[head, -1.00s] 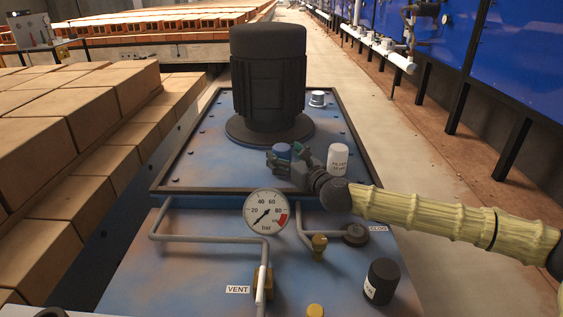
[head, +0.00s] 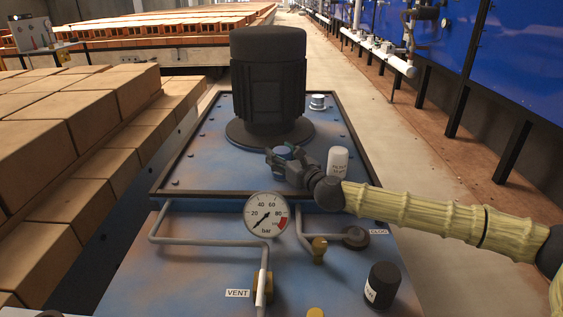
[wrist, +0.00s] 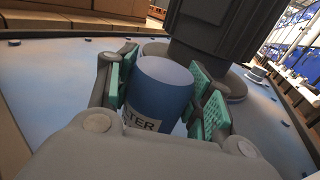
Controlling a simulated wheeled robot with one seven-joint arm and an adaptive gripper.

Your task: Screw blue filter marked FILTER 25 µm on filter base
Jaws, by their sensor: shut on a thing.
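The blue filter (wrist: 162,95) stands between the green-padded fingers of my gripper (wrist: 165,100) in the wrist view. Its white label shows "LTER"; the rest of the marking is hidden. In the head view, the blue top of the filter (head: 284,152) shows in my gripper (head: 281,160), which is shut on it over the blue deck, in front of the black motor. The filter's lower end is hidden, so I cannot tell whether it touches anything. A short silvery round fitting (head: 318,101) stands right of the motor; I cannot tell whether it is the filter base.
A white canister (head: 338,161) stands close to the right of my gripper. The black motor (head: 268,85) rises behind it. A pressure gauge (head: 266,213), pipes and a black canister (head: 382,284) are in front. A raised dark rim (head: 190,135) edges the deck. Stacked bricks (head: 60,150) stand at left.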

